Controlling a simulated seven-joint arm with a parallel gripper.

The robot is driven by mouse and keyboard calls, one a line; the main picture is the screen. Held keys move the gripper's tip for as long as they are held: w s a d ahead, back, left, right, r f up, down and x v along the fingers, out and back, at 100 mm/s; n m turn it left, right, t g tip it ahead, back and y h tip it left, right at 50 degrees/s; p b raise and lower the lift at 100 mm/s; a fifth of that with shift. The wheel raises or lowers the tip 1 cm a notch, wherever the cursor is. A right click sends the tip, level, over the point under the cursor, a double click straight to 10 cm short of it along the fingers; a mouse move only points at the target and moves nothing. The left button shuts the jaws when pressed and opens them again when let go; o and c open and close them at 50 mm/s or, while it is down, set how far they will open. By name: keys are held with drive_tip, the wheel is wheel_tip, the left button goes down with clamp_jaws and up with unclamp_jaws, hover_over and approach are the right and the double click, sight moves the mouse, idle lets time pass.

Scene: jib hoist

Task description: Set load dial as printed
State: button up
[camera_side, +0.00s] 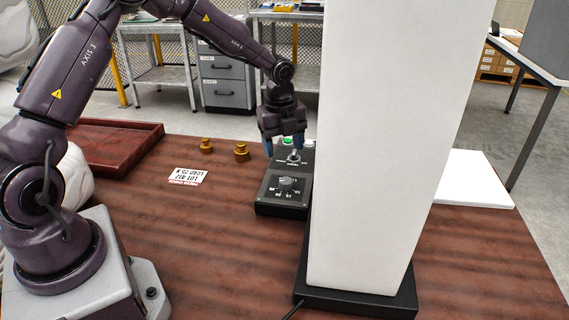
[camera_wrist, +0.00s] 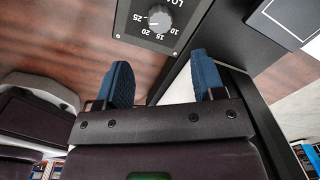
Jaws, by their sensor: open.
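The load dial (camera_side: 287,183) is a round knob on the front part of a black control box (camera_side: 283,207) in the side view. In the wrist view the dial (camera_wrist: 160,20) shows at the top, ringed by numbers including 10, 15 and 20; its exact setting is unclear. A white card (camera_side: 187,177) on the table carries upside-down print, "LOT 412" and a "LOAD" line whose number is hard to read. My gripper (camera_side: 283,150) is open and empty above the rear part of the box, behind the dial. Its blue fingers (camera_wrist: 163,80) stand apart, clear of the dial.
A small lever (camera_side: 293,157) and a green button (camera_side: 287,141) are on the box's rear part. A tall white column (camera_side: 385,140) stands close to its right. Two brass weights (camera_side: 241,152) and a red-brown tray (camera_side: 115,145) are at the left. Table between card and box is clear.

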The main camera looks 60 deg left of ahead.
drive_tip(key=shift+s+r, duration=0.1)
drive_tip(key=shift+r, duration=1.45)
drive_tip(key=s+d+r+n+t, duration=0.1)
drive_tip(key=s+d+r+n, duration=0.2)
drive_tip(key=s+r+n, duration=0.2)
drive_tip(key=s+d+r+n+t, duration=0.2)
drive_tip(key=s+r+n, duration=0.4)
drive_tip(key=s, duration=0.6)
drive_tip(key=s+d+r+n+t, duration=0.2)
drive_tip(key=s+d+r+n, duration=0.1)
drive_tip(key=s+r+n, duration=0.3)
drive_tip(key=s+n, duration=0.2)
drive_tip(key=n, duration=0.1)
drive_tip(key=shift+s+d, duration=0.3)
drive_tip(key=shift+d, duration=0.05)
drive_tip(key=shift+r, duration=0.1)
